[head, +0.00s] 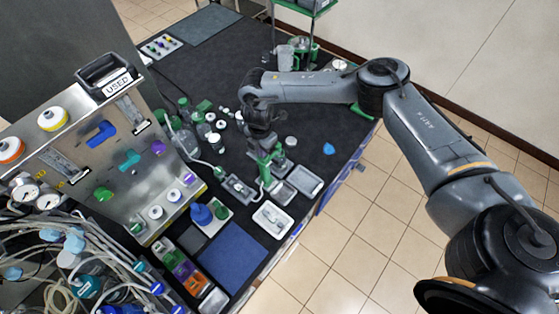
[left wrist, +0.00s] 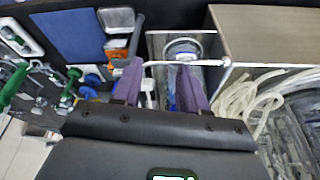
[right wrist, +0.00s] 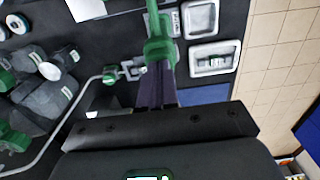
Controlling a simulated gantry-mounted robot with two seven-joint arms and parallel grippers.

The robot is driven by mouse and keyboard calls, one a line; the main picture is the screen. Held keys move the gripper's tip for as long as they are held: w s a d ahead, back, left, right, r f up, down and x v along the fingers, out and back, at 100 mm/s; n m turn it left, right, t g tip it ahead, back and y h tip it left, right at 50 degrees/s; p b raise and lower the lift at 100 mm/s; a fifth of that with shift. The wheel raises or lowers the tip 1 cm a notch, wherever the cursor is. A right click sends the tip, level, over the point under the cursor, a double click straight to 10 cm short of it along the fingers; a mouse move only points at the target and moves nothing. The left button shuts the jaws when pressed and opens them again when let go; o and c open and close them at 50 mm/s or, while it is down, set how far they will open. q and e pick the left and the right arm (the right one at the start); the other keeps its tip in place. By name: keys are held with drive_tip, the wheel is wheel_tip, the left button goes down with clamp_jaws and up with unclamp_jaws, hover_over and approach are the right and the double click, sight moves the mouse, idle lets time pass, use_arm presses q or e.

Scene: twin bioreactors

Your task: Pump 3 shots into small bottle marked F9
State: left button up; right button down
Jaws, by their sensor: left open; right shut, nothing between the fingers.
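My right gripper (head: 263,147) is over a green upright pump-like fixture (head: 266,170) on the dark bench. In the right wrist view its fingers (right wrist: 155,90) are shut, with nothing between them, and their tips are at the green head (right wrist: 158,48); I cannot tell whether they touch. A grey block with a tube (head: 238,187) is beside the fixture. Several small bottles (head: 184,107) stand left of it; no F9 mark is legible. My left gripper (left wrist: 158,82) is open in the left wrist view, with a thin pale tube crossing near its fingertips. It is not visible in the head view.
A white tray (head: 272,219) and grey trays (head: 305,179) lie near the bench's right edge. The bioreactor panel (head: 120,160) with knobs and hoses stands at left. A blue mat (head: 234,257) lies in front. The dark bench behind is partly free.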

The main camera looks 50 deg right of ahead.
drive_tip(key=shift+f+b, duration=0.3)
drive_tip(key=shift+f, duration=0.3)
drive_tip(key=shift+r, duration=0.2)
drive_tip(key=shift+r+p, duration=0.2)
drive_tip(key=shift+p, duration=0.25)
drive_tip(key=shift+r+p, duration=1.5)
drive_tip(key=shift+f, duration=0.2)
